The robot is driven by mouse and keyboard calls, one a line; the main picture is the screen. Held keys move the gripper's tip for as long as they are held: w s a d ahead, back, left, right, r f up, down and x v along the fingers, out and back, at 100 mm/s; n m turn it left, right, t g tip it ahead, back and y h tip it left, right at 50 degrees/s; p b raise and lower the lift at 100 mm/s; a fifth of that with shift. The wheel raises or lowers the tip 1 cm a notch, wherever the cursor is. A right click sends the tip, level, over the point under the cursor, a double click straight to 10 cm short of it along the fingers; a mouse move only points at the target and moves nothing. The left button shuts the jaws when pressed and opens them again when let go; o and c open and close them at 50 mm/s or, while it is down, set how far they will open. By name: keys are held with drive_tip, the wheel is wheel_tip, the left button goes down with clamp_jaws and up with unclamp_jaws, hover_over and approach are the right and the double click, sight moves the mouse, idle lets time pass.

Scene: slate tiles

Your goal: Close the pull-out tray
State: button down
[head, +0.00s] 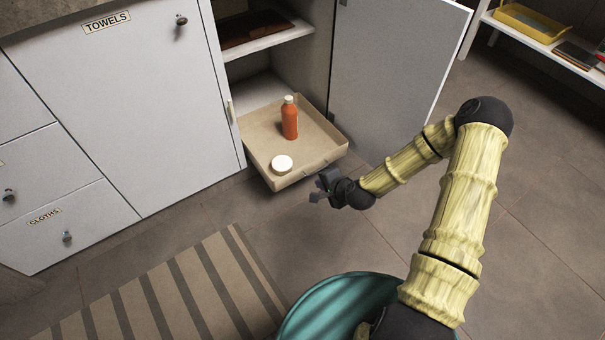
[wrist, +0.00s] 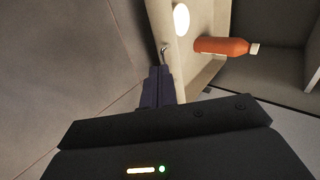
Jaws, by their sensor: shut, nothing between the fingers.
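The pull-out tray (head: 259,147) is tan and stands out of the open cabinet, its front edge over the floor. It also shows in the wrist view (wrist: 198,75). An orange bottle (head: 290,120) with a pale cap and a white round item (head: 282,164) sit in it. My gripper (head: 322,190) is just outside the tray's front right corner. In the wrist view the shut fingers (wrist: 158,86) are close to the front panel and a small metal handle (wrist: 165,50). I cannot tell whether they touch. Nothing is held.
An open grey door (head: 390,70) stands right of the tray. Left are closed fronts, including a "TOWELS" door (head: 125,90) and a "CLOTHS" drawer (head: 75,225). A brown item lies on the shelf (head: 265,42) above. A striped rug (head: 180,290) covers floor in front; a low rack (head: 530,35) is far right.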

sight(297, 171)
drive_tip(key=b+x, duration=0.2)
drive_tip(key=x, duration=0.2)
drive_tip(key=r+b+x, duration=0.1)
drive_tip(key=b+x, duration=0.2)
drive_tip(key=x, duration=0.1)
drive_tip(key=w+b+x, duration=0.1)
drive_tip(key=b+x, duration=0.2)
drive_tip(key=x, duration=0.1)
drive_tip(key=shift+a, duration=0.45)
drive_tip(key=shift+w+a+r+b, duration=0.2)
drive_tip(key=shift+w+a+b, duration=0.1)
drive_tip(key=shift+w+b, duration=0.2)
drive_tip(key=shift+w, duration=0.1)
